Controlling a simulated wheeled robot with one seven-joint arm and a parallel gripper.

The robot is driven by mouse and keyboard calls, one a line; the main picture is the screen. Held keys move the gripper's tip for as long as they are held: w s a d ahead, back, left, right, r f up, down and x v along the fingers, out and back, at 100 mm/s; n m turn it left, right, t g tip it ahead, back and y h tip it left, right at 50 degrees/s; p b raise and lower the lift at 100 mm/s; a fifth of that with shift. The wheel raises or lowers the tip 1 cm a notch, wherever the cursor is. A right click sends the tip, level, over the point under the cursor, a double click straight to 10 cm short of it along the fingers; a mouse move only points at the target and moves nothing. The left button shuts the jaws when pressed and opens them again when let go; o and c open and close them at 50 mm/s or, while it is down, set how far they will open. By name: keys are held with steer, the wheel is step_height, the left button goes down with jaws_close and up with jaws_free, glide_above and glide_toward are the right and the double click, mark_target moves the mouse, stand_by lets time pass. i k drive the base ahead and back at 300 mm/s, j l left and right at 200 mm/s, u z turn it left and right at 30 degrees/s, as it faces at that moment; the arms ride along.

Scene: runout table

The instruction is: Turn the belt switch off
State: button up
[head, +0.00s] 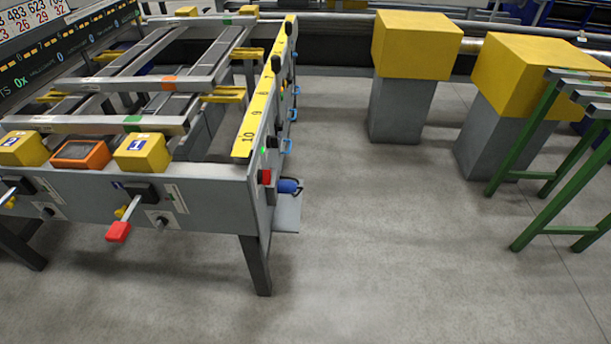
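The grey runout table (200,187) fills the left half of the head view. On its front panel a red-tipped lever (118,232) sticks out and slants down from a black block (141,192). A small round black knob (161,222) sits on a plate beside it. Another lever (10,197) shows partly at the left edge. On the table's right side are a red control (265,177), black knobs (272,142) and small green lights. No readable label shows which control is the belt switch. My gripper is not in view.
Yellow boxes (24,149) and an orange device (80,153) sit on the table's front edge. A blue cylinder (289,186) juts from its right side. Yellow-topped grey pillars (402,108) and green-legged stands (530,135) stand at the right. The floor (390,250) in front is clear.

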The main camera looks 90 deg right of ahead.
mark_target(263, 177)
steer(key=k+z, duration=0.1)
steer(key=z, duration=0.3)
steer(key=k+z, duration=0.1)
steer(key=z, duration=0.3)
steer(key=k+l+z, duration=0.1)
steer(key=z, duration=0.3)
steer(key=i+j+z, duration=0.1)
steer(key=i+z, duration=0.15)
steer(key=z, duration=0.15)
steer(key=i+j+z, duration=0.2)
steer(key=z, duration=0.25)
